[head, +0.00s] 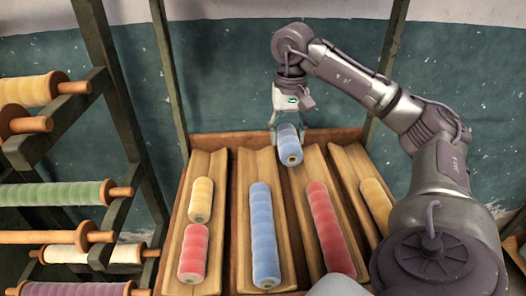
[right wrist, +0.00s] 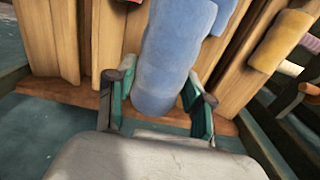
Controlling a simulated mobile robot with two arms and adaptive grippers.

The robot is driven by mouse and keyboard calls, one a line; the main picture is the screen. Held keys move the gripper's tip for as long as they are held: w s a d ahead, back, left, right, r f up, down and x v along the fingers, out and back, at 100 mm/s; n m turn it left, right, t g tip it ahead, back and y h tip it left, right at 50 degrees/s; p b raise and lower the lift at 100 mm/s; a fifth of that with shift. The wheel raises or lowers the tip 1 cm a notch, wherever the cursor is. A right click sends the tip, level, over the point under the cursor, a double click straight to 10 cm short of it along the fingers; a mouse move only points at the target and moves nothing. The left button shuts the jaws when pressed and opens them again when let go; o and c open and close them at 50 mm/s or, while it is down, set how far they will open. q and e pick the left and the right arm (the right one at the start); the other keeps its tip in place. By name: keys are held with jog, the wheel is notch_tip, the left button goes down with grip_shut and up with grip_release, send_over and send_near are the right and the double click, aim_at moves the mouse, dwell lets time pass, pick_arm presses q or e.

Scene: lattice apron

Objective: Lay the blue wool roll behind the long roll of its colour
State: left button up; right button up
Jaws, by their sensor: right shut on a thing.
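My right gripper (head: 287,122) is shut on the short blue wool roll (head: 290,148), over the far end of the sloped rack. In the right wrist view the held roll (right wrist: 163,75) lies between the two fingers of the gripper (right wrist: 158,103). The long blue roll (head: 264,238) lies in the second trough from the left. The trough stretch behind it (head: 247,166) looks empty. In the head view the held roll appears right of that stretch, near the third trough's far end; its exact height is unclear. My left gripper is out of view.
The first trough holds a short yellow roll (head: 200,200) behind a red roll (head: 193,254). A long red roll (head: 329,232) is in the third trough, a yellow roll (head: 377,205) in the fourth. A rack with several spools (head: 55,194) stands at left.

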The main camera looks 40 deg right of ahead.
jog(key=w+f, duration=0.2)
jog(key=w, duration=0.1)
jog(key=w+f+p, duration=0.1)
jog(key=w+f, duration=0.1)
jog(key=w, duration=0.2)
jog(key=w+f+p, duration=0.1)
jog(key=w+f, duration=0.1)
jog(key=w, duration=0.2)
jog(key=shift+d+f, duration=0.15)
jog(key=shift+f, duration=0.05)
notch_tip(320, 180, down, 4)
jog(key=shift+w+r+p, duration=0.1)
jog(key=shift+r+p, duration=0.05)
jog(key=shift+p, duration=0.55)
jog(key=shift+f, duration=0.3)
jog(key=shift+f, duration=0.4)
jog(key=o, duration=1.2)
jog(key=shift+o, duration=0.2)
jog(key=shift+r, duration=0.1)
